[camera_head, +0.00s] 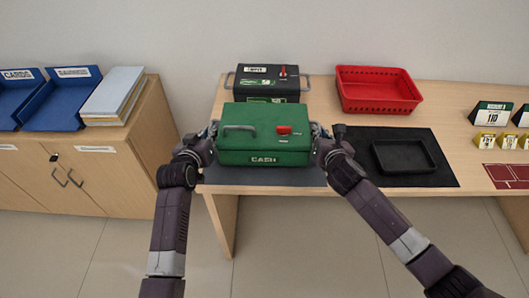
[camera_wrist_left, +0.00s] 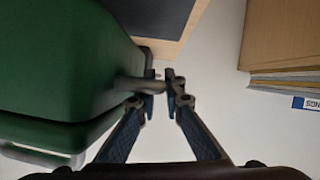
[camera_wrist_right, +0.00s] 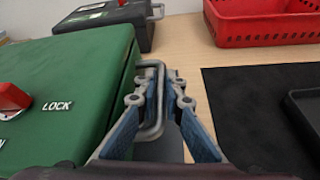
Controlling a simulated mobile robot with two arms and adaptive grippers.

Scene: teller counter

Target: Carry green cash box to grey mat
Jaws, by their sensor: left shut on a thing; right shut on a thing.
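The green cash box (camera_head: 262,141) is between my two grippers in the head view, with a grey top handle, a red lock knob and the word CASH on its front. My left gripper (camera_head: 210,130) is shut on the box's left side handle, also seen in the left wrist view (camera_wrist_left: 160,85). My right gripper (camera_head: 318,132) is shut on the right side handle, a metal loop (camera_wrist_right: 152,100) in the right wrist view. The grey mat (camera_head: 290,177) shows below the box at the counter's front edge; the box hides most of it. Whether they touch is unclear.
A black cash box (camera_head: 262,84) stands just behind the green one. A red basket (camera_head: 378,90) is at back right. A black mat (camera_head: 430,170) with a black tray (camera_head: 403,157) lies to the right. A wooden cabinet (camera_head: 150,135) with blue trays stands left.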

